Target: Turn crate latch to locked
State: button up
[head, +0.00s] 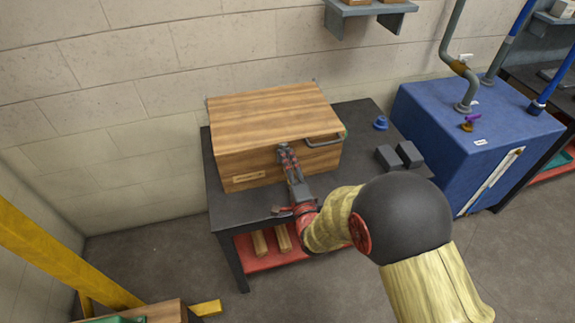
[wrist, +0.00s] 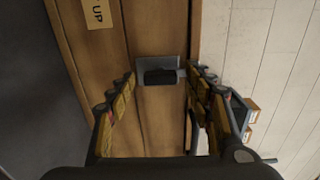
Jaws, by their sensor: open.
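The wooden crate (head: 272,113) sits closed on a dark table, and its planks fill much of the wrist view (wrist: 90,50). Its latch shows in the wrist view as a grey plate with a black knob (wrist: 160,76). The latch handle lies crosswise between my fingertips in that view. My gripper (head: 284,149) is at the crate's front face, near the lid seam. In the wrist view my gripper (wrist: 160,80) is open, one finger on each side of the knob; I cannot tell whether they touch it. In the head view my gripper hides the latch.
A metal bar handle (head: 325,140) is on the crate's front, right of my gripper. An UP label (wrist: 96,14) is on the crate. A blue knob (head: 380,123) and dark blocks (head: 398,155) lie on the table's right. A blue tank (head: 480,120) stands beyond.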

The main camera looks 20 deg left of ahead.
jog(key=v, duration=1.2)
dwell(0.4)
